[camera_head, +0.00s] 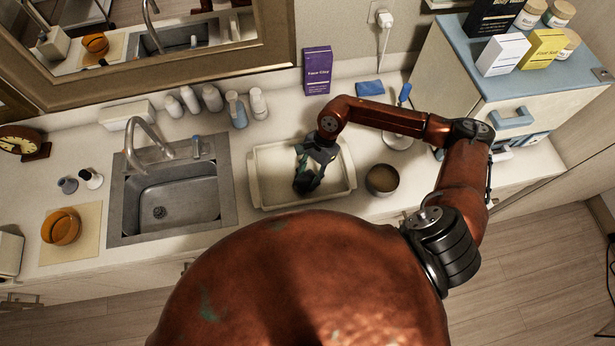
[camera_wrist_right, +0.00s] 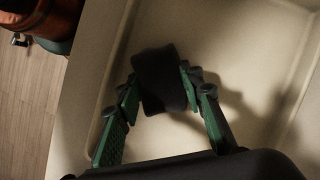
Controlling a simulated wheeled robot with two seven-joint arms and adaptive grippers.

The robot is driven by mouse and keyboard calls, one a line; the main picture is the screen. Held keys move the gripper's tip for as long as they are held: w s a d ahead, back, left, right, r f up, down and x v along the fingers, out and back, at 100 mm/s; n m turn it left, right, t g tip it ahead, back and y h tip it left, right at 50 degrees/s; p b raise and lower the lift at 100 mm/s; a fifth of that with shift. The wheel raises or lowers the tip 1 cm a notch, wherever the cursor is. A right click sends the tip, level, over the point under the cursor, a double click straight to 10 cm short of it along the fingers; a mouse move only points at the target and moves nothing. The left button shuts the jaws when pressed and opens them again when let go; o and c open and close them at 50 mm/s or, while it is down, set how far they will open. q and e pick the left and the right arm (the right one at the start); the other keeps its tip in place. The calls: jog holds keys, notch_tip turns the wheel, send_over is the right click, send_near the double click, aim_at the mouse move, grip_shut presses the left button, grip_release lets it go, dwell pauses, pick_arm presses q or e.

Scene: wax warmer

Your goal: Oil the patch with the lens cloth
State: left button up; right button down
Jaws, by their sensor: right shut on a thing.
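My right gripper (camera_head: 306,182) reaches down over the shallow cream tray (camera_head: 263,188) on the counter. In the right wrist view its green-padded fingers (camera_wrist_right: 160,98) are shut on a dark, soft-looking piece (camera_wrist_right: 158,75), above or against the tray floor; I cannot tell if it touches. From its looks I cannot tell whether this dark piece is the lens cloth. A folded blue cloth (camera_head: 369,88) lies at the back of the counter near the wall. No patch can be made out for sure. My left gripper is not in view.
A small round bowl with brownish contents (camera_head: 382,179) stands right of the tray. A sink (camera_head: 172,197) is to the left. Several bottles (camera_head: 212,98) and a purple box (camera_head: 317,71) stand behind. A cabinet with boxes and jars (camera_head: 520,75) is at the right.

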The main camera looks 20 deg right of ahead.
jog(key=shift+f, duration=0.15)
jog(key=shift+d, duration=0.1)
jog(key=shift+s+d+b, duration=0.15)
jog(key=shift+d+b, duration=0.25)
jog(key=shift+d, duration=0.2)
jog(key=shift+s+d+b, duration=0.2)
jog(key=shift+d, duration=0.5)
jog(key=shift+s+d+b, duration=0.15)
jog(key=shift+d+b, duration=0.05)
jog(key=shift+d, duration=0.45)
jog(key=shift+s+d+b, duration=0.25)
jog(key=shift+d+b, duration=0.1)
jog(key=shift+d, duration=0.65)
jog(key=shift+s+d+b, duration=0.25)
jog(key=shift+d+b, duration=0.05)
jog(key=shift+d, duration=0.7)
jog(key=shift+w+a+b, duration=0.25)
jog(key=shift+a+b, duration=0.1)
jog(key=shift+a, duration=0.7)
jog(key=shift+w+a+b, duration=0.25)
jog(key=shift+a+b, duration=0.1)
jog(key=shift+a, duration=0.65)
jog(key=shift+a, duration=0.1)
